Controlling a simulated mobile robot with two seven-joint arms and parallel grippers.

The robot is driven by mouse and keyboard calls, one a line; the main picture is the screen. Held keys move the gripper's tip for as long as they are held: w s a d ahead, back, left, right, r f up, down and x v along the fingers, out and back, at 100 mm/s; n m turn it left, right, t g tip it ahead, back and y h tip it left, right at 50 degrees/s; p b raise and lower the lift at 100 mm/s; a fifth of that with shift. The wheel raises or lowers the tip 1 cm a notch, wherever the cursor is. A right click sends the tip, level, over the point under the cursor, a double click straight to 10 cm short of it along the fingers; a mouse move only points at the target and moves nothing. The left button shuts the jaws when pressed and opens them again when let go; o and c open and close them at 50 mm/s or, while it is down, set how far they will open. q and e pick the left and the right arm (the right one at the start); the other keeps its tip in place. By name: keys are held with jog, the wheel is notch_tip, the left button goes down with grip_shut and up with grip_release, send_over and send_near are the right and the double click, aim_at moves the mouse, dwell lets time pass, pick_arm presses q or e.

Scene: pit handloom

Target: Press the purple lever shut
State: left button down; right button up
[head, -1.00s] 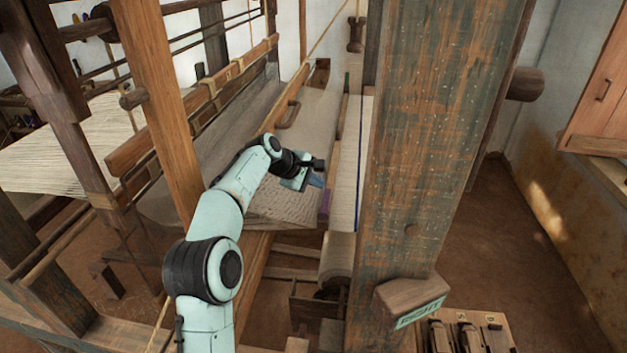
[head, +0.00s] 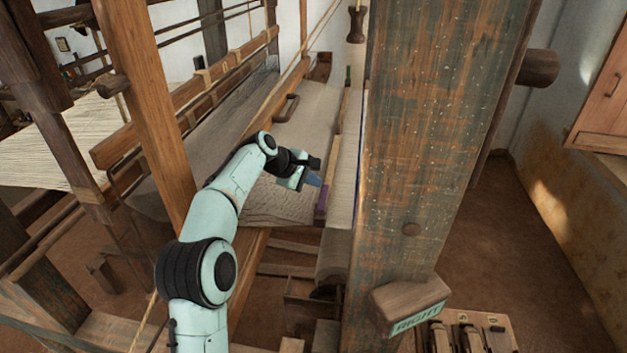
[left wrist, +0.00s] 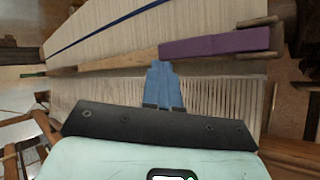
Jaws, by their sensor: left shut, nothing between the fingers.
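The purple lever (left wrist: 215,43) is the purple end of a long wooden bar that lies across the cloth in the left wrist view. In the head view the purple lever (head: 321,205) shows small, just beyond my left gripper. My left gripper (head: 317,180) is shut and empty over the cloth, close to the lever. In the left wrist view the blue fingertips (left wrist: 160,68) are together beside the wooden bar, near where the purple part begins. I cannot tell whether they touch it. My right gripper is not in view.
A thick wooden post (head: 420,130) stands right of the lever. A wooden block marked RIGHT (head: 410,303) is at its foot, with pedals (head: 465,335) beside it. Loom beams (head: 160,120) stand left of my arm.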

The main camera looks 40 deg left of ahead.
pick_arm(q)
jog(key=s+d+v, duration=0.1)
jog(key=v, duration=1.3)
jog(key=shift+f, duration=0.25)
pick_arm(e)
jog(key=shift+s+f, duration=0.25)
